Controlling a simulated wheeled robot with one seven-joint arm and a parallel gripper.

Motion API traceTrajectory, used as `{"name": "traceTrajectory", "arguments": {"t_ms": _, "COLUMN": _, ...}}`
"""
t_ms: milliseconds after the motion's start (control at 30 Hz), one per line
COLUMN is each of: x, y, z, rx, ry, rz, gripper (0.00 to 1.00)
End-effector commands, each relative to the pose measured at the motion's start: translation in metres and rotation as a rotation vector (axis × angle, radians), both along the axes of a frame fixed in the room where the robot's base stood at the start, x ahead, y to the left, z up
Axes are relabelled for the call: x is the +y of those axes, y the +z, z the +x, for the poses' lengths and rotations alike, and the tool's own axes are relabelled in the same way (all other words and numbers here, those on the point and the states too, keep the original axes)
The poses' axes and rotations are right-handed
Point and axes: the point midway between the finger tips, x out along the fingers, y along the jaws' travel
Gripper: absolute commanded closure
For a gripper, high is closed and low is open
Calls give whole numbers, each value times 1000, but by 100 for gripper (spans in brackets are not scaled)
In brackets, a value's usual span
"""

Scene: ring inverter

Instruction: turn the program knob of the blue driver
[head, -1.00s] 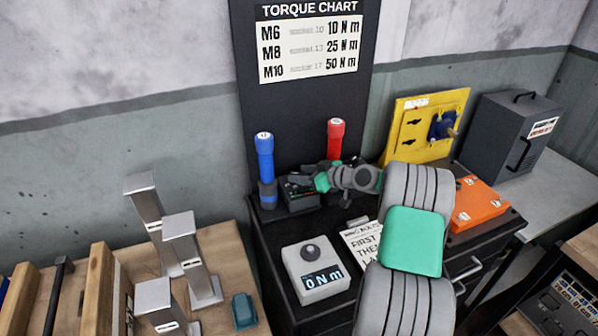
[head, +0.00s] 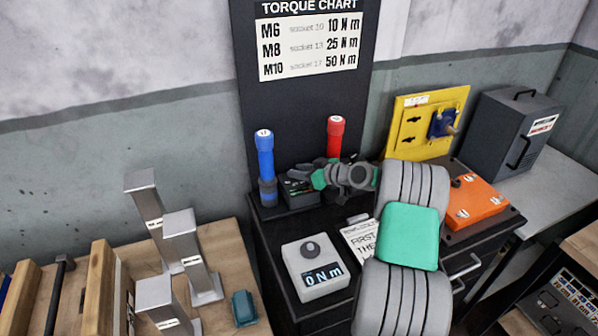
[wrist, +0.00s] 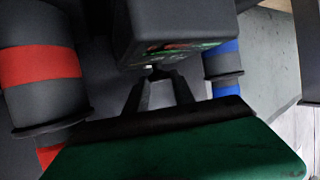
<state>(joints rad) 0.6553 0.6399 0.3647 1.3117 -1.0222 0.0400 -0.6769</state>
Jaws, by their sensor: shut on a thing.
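The blue driver (head: 265,160) stands upright at the left of the black cabinet top, with a dark base block (head: 300,192) beside it. In the wrist view its blue-banded body (wrist: 222,68) is at the right and the dark block (wrist: 175,28) at the top. My gripper (head: 312,182) is at the block's right side. In the wrist view its two fingers (wrist: 154,74) are closed together at the block's near edge, on a small part that appears to be the program knob. The fingers mostly hide it, so its setting cannot be read.
A red driver (head: 335,138) stands close behind my gripper. A grey torque tester (head: 315,270) reading 0 Nm and a paper card (head: 359,240) lie in front. An orange box (head: 476,203) and a yellow panel (head: 415,125) are at the right.

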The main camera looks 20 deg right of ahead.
Motion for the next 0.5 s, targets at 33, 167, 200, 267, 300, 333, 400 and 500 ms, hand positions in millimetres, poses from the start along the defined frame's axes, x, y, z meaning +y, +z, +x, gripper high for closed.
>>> {"name": "traceTrajectory", "arguments": {"t_ms": 33, "x": 0, "y": 0, "z": 0, "rx": 0, "ry": 0, "rz": 0, "gripper": 100}}
{"name": "traceTrajectory", "arguments": {"t_ms": 167, "x": 0, "y": 0, "z": 0, "rx": 0, "ry": -1, "rz": 0, "gripper": 100}}
{"name": "traceTrajectory", "arguments": {"t_ms": 200, "x": 0, "y": 0, "z": 0, "rx": 0, "ry": -3, "rz": 0, "gripper": 100}}
{"name": "traceTrajectory", "arguments": {"t_ms": 267, "x": 0, "y": 0, "z": 0, "rx": -1, "ry": -9, "rz": 0, "gripper": 100}}
{"name": "traceTrajectory", "arguments": {"t_ms": 300, "x": 1, "y": 0, "z": 0, "rx": -1, "ry": -14, "rz": 0, "gripper": 100}}
{"name": "traceTrajectory", "arguments": {"t_ms": 333, "x": 1, "y": 0, "z": 0, "rx": -2, "ry": -19, "rz": 1, "gripper": 100}}
{"name": "traceTrajectory", "arguments": {"t_ms": 400, "x": 1, "y": 0, "z": 0, "rx": 0, "ry": -39, "rz": -1, "gripper": 100}}
{"name": "traceTrajectory", "arguments": {"t_ms": 500, "x": 2, "y": 0, "z": -1, "rx": -1, "ry": -81, "rz": 0, "gripper": 100}}
